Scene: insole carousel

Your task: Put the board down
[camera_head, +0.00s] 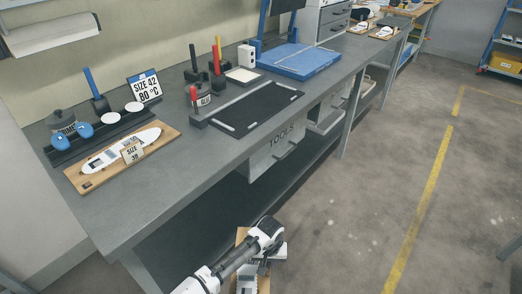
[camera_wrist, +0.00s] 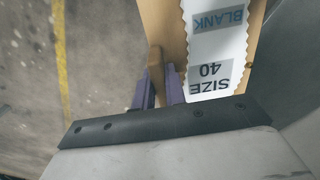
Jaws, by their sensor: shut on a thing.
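My gripper (camera_wrist: 158,88) is shut on the edge of a tan wooden board (camera_wrist: 165,22), seen in the wrist view with purple fingers either side of a brown wooden part. On the board lies a white zigzag-edged blank (camera_wrist: 213,45) labelled "SIZE 40" and "BLANK". In the head view my gripper (camera_head: 260,262) is at the bottom centre, in front of the bench and out over the floor side. The board (camera_head: 264,284) shows there only in part, mostly hidden by my arm. The wrist view shows floor beyond the board.
The grey workbench (camera_head: 185,180) carries a black mat (camera_head: 262,108) with white corner marks. Left of it lies another wooden board (camera_head: 77,178) with a white insole and "SIZE 39" tag. A blue flat case (camera_head: 298,62) and tool holders stand behind. Bare bench top lies along the front edge.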

